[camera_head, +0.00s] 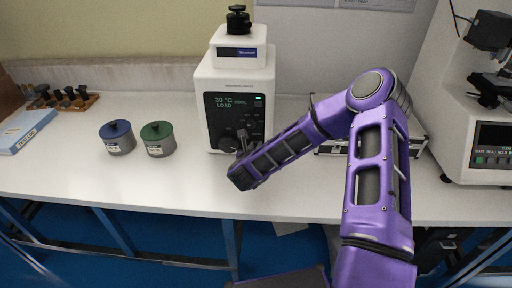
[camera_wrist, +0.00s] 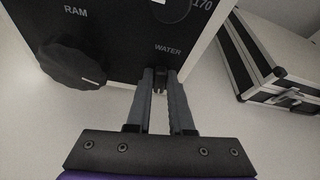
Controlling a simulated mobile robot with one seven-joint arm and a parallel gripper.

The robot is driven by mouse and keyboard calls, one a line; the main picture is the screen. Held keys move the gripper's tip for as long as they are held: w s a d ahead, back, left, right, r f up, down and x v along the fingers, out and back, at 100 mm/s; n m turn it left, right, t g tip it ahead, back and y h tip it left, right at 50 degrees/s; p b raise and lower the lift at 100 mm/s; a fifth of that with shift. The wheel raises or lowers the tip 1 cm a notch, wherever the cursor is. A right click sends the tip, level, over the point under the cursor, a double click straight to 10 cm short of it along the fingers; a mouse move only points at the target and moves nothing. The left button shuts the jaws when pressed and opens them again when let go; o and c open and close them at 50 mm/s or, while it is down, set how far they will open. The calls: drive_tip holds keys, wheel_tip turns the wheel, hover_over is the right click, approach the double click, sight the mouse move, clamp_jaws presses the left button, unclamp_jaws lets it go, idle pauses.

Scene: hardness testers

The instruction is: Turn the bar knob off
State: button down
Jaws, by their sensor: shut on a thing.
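A white tester (camera_head: 213,90) with a dark front panel stands on the bench in the head view. Its panel (camera_wrist: 125,35) fills the upper part of the wrist view, with a large round dark knob under "RAM" and the word "WATER" to the right. My gripper (camera_head: 242,136) reaches the lower part of this panel. In the wrist view my gripper (camera_wrist: 160,82) has its fingers close together just below "WATER", shut on a small dark bar knob (camera_wrist: 160,77). The fingers hide most of the knob, so its angle cannot be told.
A black-and-silver case (camera_wrist: 262,50) lies to the right of the tester. Two lidded pots, blue (camera_head: 118,138) and green (camera_head: 158,139), stand to the left. Another white machine (camera_head: 455,110) stands at the far right. The bench front is clear.

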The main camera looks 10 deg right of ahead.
drive_tip(key=n+h+b, duration=0.2)
drive_tip(key=n, duration=0.1)
drive_tip(key=shift+w+a+f+b, duration=0.15)
drive_tip(key=shift+a+b, duration=0.15)
drive_tip(key=shift+b, duration=0.1)
drive_tip(key=n+h+b, duration=0.1)
drive_tip(key=b, duration=0.1)
drive_tip(key=n+h+b, duration=0.1)
drive_tip(key=n+b, duration=0.1)
drive_tip(key=shift+a+f, duration=0.15)
drive_tip(key=shift+f, duration=0.05)
drive_tip(key=n+h+b, duration=0.1)
drive_tip(key=n+b, duration=0.1)
drive_tip(key=n, duration=0.1)
drive_tip(key=shift+t, duration=0.4)
drive_tip(key=shift+f+n+t+h, duration=0.1)
drive_tip(key=shift+n+t+h, duration=0.2)
drive_tip(key=shift+n+h, duration=0.8)
drive_tip(key=shift+n, duration=0.5)
drive_tip(key=c, duration=0.8)
unclamp_jaws()
drive_tip(key=shift+y, duration=0.3)
drive_tip(key=shift+c, duration=0.2)
